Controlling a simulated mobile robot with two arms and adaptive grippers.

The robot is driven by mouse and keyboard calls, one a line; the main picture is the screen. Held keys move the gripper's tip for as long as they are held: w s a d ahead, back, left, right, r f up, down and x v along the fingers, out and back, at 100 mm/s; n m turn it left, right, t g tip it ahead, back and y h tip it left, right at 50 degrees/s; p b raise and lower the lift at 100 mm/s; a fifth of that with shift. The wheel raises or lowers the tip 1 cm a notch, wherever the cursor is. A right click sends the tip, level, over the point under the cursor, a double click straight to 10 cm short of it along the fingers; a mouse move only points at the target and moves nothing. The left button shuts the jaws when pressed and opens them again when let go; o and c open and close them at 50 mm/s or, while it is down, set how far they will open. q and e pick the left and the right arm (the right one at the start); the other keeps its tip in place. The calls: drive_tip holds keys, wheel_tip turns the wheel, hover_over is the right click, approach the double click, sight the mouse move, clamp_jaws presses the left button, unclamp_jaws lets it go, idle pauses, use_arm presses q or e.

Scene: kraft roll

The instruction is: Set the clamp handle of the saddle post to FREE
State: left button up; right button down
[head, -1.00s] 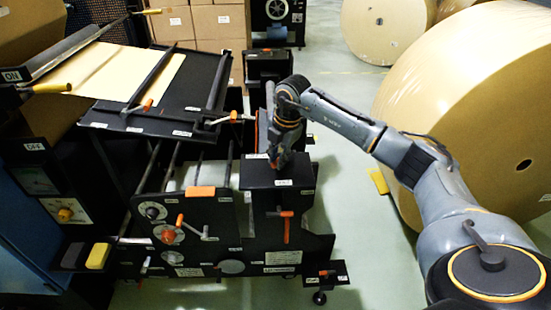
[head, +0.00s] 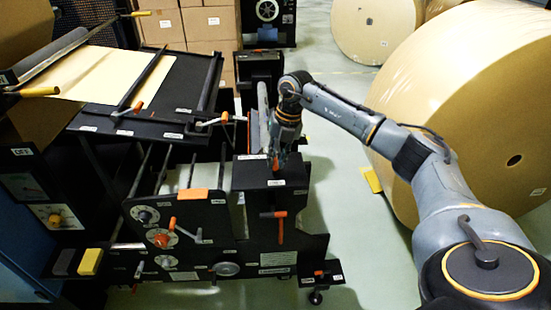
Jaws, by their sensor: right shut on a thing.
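The saddle post seems to be the black block (head: 255,173) at the machine's near right corner, with small white labels on its top and front; I cannot read them. My right gripper (head: 276,160) points down at the top of this block. It is shut on a small red handle (head: 276,166), which seems to be the clamp handle; the fingers hide most of it. Whether it stands at FREE cannot be read. My left gripper is not in view.
An orange T-shaped lever (head: 279,222) hangs on the block's front face. A crank (head: 183,228) and dials sit on the front panel to the left. A large kraft roll (head: 470,110) stands at right. Pale floor (head: 345,220) lies clear between machine and roll.

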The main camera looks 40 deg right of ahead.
idle(0.3)
drive_tip(key=c, duration=1.3)
unclamp_jaws()
drive_tip(key=shift+r, duration=0.1)
drive_tip(key=r, duration=0.4)
drive_tip(key=d+r, duration=0.1)
drive_tip(key=r, duration=0.2)
drive_tip(key=s+d+r, duration=0.1)
drive_tip(key=r, duration=0.3)
drive_tip(key=shift+s+r, duration=0.1)
drive_tip(key=shift+r, duration=0.25)
